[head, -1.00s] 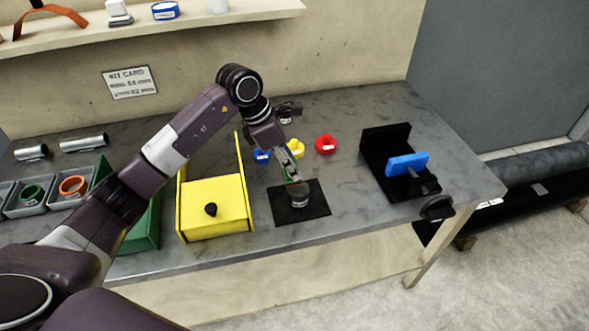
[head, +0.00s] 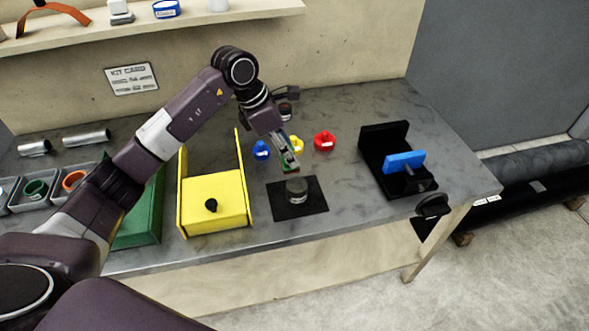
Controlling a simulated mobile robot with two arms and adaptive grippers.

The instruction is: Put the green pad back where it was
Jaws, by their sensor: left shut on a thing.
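My left gripper (head: 289,163) is shut with a small green piece, apparently the green pad (head: 287,170), at its fingertips. The pad is mostly hidden by the fingers. The gripper hangs above the table, just behind a dark round puck (head: 296,188) with a lighter band. The puck sits on a square black mat (head: 315,201). A gap seems to show between the pad and the puck. My right gripper is not in view.
A yellow box (head: 215,205) with a black knob stands left of the mat. Blue (head: 261,150), yellow (head: 297,144) and red (head: 324,141) pieces lie behind. A black fixture with a blue plate (head: 404,162) stands at right.

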